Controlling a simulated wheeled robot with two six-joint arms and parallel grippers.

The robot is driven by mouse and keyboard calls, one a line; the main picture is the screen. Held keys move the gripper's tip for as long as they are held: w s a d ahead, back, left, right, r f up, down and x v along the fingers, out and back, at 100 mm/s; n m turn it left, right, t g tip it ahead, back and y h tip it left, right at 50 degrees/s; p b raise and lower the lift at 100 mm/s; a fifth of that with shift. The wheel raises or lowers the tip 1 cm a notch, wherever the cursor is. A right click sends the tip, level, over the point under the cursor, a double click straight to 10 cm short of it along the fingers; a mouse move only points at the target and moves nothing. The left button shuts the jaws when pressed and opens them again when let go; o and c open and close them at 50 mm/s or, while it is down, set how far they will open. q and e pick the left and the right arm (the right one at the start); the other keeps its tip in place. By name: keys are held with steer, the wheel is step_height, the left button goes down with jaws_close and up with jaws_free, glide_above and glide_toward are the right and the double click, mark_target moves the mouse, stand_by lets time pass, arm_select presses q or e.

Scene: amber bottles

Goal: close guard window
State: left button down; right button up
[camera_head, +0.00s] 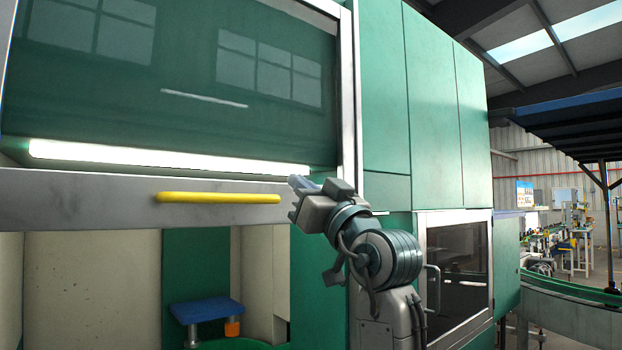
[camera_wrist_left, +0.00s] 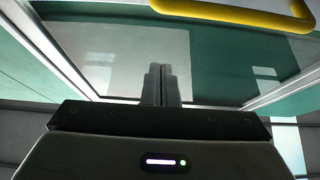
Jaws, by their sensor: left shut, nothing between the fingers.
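The guard window (camera_head: 75,205) is a framed pane on the green machine, and its grey bottom rail carries a yellow handle (camera_head: 218,198). The rail stands raised, with an open gap below it into the machine. My left gripper (camera_head: 303,184) is shut and empty, just right of the handle's right end and apart from it in the picture. In the left wrist view my shut fingers (camera_wrist_left: 160,84) point towards the glass, and the yellow handle (camera_wrist_left: 235,14) crosses the top, clear of the fingers. My right gripper is not in view.
Inside the gap are a blue platform (camera_head: 206,310) and a small orange part (camera_head: 232,328). A bright light strip (camera_head: 165,157) runs above the rail. A door with a dark pane (camera_head: 455,270) is at right, and a curved green conveyor (camera_head: 570,298) lies beyond.

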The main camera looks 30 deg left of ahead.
arm_select(q)
steer(key=w+a+f+p, duration=0.1)
steer(key=w+a+p, duration=0.1)
steer(key=a+p, duration=0.2)
steer(key=shift+w+a, duration=0.2)
steer(key=shift+a, duration=0.7)
